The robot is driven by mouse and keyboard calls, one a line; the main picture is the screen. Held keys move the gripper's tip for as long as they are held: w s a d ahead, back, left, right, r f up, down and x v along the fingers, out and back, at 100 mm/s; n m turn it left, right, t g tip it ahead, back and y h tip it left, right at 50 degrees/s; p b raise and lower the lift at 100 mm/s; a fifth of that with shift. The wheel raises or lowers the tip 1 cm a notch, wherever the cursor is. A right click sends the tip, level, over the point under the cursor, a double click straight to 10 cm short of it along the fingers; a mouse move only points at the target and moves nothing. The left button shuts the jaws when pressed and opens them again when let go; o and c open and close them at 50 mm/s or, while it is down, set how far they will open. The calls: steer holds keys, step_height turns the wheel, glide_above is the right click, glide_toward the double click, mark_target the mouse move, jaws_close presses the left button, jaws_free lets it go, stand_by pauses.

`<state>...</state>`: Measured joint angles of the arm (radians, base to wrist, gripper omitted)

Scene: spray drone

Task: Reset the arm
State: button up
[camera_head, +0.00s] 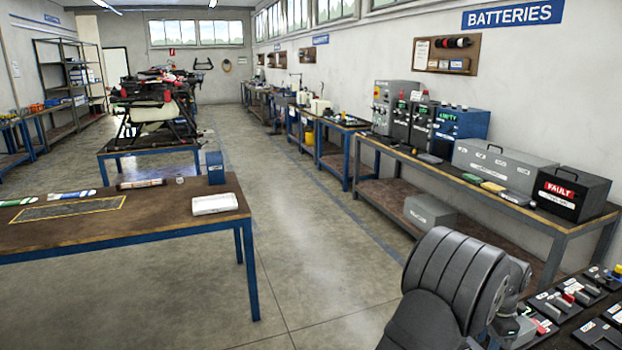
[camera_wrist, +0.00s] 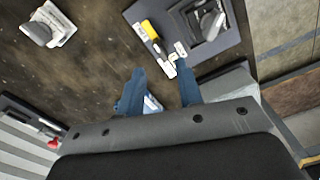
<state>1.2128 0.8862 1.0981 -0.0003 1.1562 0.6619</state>
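In the wrist view the two blue fingers of my gripper (camera_wrist: 161,70) stand apart, with a clear gap between them. I see nothing clamped in it. A small white and blue item (camera_wrist: 152,103) shows between the fingers, lower than them on the dark surface, and looks apart from both. The fingers cannot be made out there.
A dark board (camera_wrist: 222,40) with a yellow piece (camera_wrist: 150,28) lies beyond the fingers. A white item (camera_wrist: 48,25) sits at upper left. The battery bench (camera_head: 385,148) holds a black fault box (camera_head: 572,194). A brown table (camera_head: 160,222) stands left. The floor (camera_head: 320,250) between is clear.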

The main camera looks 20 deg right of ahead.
step_height(320, 180, up, 10)
steer(key=r, duration=0.1)
steer(key=f+m, duration=0.2)
steer(key=f, duration=0.1)
steer(key=f+m, duration=0.2)
steer(key=f, duration=0.1)
steer(key=f+m, duration=0.3)
steer(key=shift+d+f, duration=0.35)
steer(key=shift+f, duration=0.05)
steer(key=shift+f+m, duration=0.8)
steer(key=shift+f, duration=0.2)
